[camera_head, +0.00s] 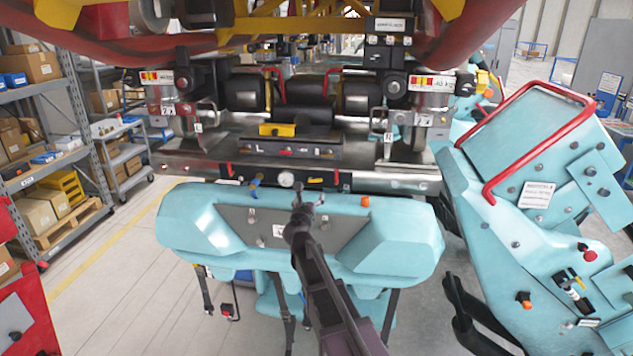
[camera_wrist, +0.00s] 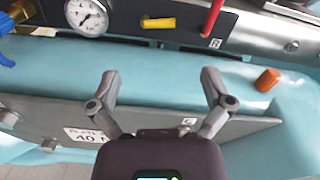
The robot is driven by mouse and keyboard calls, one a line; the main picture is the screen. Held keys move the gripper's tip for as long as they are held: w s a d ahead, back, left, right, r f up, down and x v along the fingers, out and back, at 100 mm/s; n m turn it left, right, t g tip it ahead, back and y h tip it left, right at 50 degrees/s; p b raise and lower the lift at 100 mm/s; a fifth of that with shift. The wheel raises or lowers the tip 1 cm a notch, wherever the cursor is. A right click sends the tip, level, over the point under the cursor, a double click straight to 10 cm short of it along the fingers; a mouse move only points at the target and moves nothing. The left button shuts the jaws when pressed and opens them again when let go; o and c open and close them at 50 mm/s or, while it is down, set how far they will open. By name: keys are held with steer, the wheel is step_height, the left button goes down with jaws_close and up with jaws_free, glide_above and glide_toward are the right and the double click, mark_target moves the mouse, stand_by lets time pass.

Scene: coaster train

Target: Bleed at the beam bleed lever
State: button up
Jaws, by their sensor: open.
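My gripper (camera_head: 308,203) is over the front of the teal beam (camera_head: 190,225), with its fingers spread and empty in the wrist view (camera_wrist: 160,88). Beyond the fingertips, a dark panel holds a white round gauge (camera_wrist: 87,15), a short yellow handle (camera_wrist: 158,23) and a red lever (camera_wrist: 212,17) with a small label below it. A blue handle (camera_wrist: 7,50) is at the left edge of the wrist view. No readable label tells which of these is the beam bleed lever. The fingers touch none of them.
An orange cap (camera_wrist: 267,79) sticks up from the beam right of my gripper. A teal machine with a red rail (camera_head: 490,170) stands to the right. Shelves with boxes (camera_head: 50,120) stand left; the floor (camera_head: 115,270) between is open. Red-brown structure hangs overhead.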

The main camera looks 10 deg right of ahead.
mark_target(315, 181)
steer(key=x, duration=1.2)
steer(key=shift+w, duration=0.15)
